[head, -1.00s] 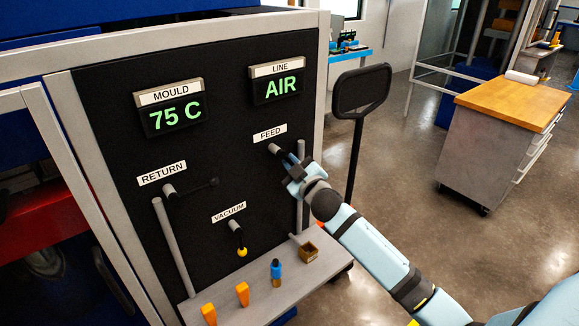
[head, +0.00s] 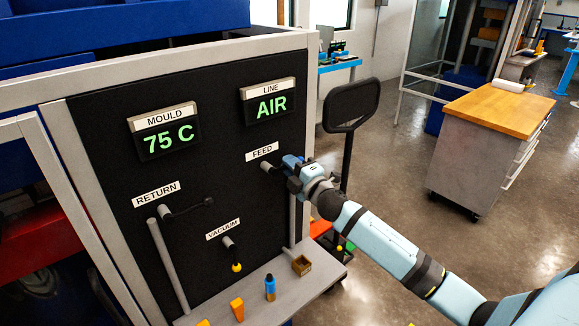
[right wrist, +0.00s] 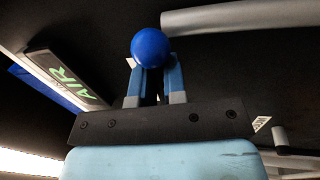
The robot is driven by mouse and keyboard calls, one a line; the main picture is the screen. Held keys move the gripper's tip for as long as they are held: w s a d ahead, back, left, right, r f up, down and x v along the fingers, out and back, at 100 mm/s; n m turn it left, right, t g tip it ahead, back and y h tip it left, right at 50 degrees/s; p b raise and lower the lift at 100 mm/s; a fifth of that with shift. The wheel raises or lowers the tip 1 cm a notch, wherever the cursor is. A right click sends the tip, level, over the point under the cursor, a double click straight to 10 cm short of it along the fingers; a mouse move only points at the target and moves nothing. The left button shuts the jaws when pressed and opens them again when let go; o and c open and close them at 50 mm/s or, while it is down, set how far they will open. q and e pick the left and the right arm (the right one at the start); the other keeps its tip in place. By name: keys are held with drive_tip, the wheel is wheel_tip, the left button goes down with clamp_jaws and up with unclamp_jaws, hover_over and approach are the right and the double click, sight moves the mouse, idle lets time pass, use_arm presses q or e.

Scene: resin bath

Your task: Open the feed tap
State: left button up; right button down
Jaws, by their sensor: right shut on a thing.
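The feed tap (head: 266,166) sits under the FEED label (head: 262,151) on the black panel. Its dark lever runs right, nearly level, into my right gripper (head: 289,166). In the right wrist view the blue ball knob (right wrist: 151,46) of the lever shows at the tips of my right gripper (right wrist: 158,70). The two fingers are shut on the feed tap's handle. The gripper hides most of the lever in the head view. My left gripper is not in view.
The return tap (head: 165,212) and the vacuum tap (head: 229,243) are left of and below my gripper. Grey vertical pipes stand on the panel. A ledge (head: 240,306) below holds small items.

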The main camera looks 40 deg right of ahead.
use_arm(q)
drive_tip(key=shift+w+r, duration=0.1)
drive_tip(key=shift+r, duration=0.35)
use_arm(e)
drive_tip(key=shift+r+n, duration=0.25)
drive_tip(key=shift+n, duration=0.35)
drive_tip(key=c, duration=1.2)
unclamp_jaws()
use_arm(q)
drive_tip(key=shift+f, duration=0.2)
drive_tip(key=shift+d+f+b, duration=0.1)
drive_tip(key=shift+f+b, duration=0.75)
drive_tip(key=shift+b, duration=0.25)
use_arm(e)
drive_tip(key=v, duration=1.3)
drive_tip(key=shift+s+d, duration=0.1)
drive_tip(key=shift+s, duration=0.3)
drive_tip(key=shift+f, duration=0.1)
